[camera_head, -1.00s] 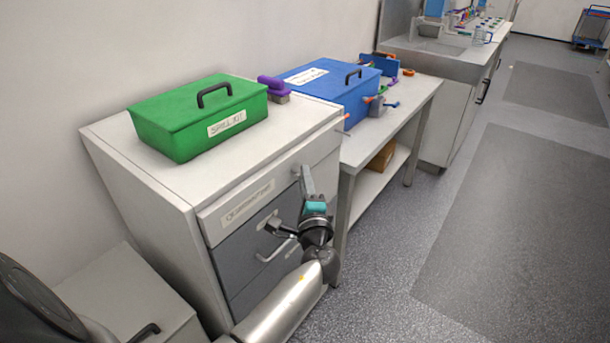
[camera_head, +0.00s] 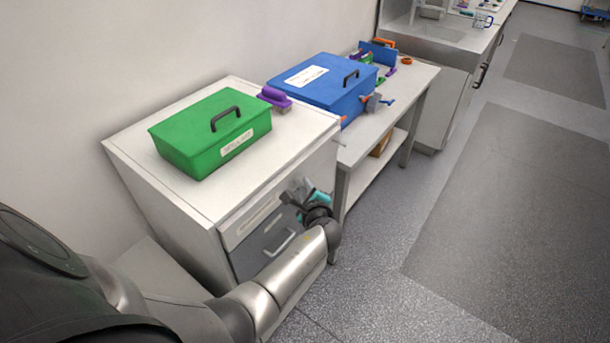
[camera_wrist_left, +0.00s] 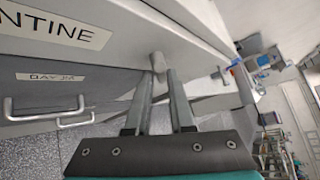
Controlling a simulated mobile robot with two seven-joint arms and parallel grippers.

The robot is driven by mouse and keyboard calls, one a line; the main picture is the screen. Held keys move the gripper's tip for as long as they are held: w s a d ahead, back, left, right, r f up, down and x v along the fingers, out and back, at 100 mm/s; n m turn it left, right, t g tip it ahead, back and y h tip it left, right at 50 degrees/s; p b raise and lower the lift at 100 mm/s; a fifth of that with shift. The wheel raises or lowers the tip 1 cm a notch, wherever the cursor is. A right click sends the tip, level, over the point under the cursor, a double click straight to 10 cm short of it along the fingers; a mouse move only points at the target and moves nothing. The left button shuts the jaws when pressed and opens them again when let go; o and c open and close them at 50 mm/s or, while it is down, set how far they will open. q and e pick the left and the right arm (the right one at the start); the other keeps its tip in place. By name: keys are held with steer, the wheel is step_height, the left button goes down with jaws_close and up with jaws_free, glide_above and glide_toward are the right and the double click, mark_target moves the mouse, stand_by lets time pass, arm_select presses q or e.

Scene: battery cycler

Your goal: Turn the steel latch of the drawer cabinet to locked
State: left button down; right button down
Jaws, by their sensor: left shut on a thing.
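The drawer cabinet (camera_head: 165,205) is pale with dark grey drawer fronts, and its label strip reads "...NTINE" in the left wrist view. The steel latch (camera_wrist_left: 158,64) is a small grey lever at the upper front of the cabinet, between my left fingertips in the left wrist view. My left gripper (camera_head: 297,190) is at the cabinet's upper right front and hides the latch in the head view. In the left wrist view my left gripper (camera_wrist_left: 159,76) is shut on the latch. My right gripper is not in view.
A green box (camera_head: 208,135) and a purple-handled item (camera_head: 273,97) sit on the cabinet. A drawer handle (camera_head: 280,243) juts out below my gripper. A bench with a blue box (camera_head: 318,84) stands beyond. The floor to the right (camera_head: 500,220) is clear.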

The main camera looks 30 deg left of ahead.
arm_select(q)
steer(key=shift+w+r+m+g+h+p, duration=0.15)
steer(key=shift+m+g+p, duration=0.45)
steer(key=shift+g, duration=0.6)
steer(key=shift+w+r+m+g+h+p, duration=0.1)
steer(key=shift+w+r+m+g+p, duration=0.25)
steer(key=shift+m+g, duration=0.65)
steer(key=shift+w+r+m+g+h+p, duration=0.1)
steer(key=shift+m+g+p, duration=0.45)
steer(key=shift+g, duration=0.85)
steer(key=c, duration=0.9)
jaws_free()
steer(key=shift+o, duration=0.2)
steer(key=shift+s+f, duration=0.1)
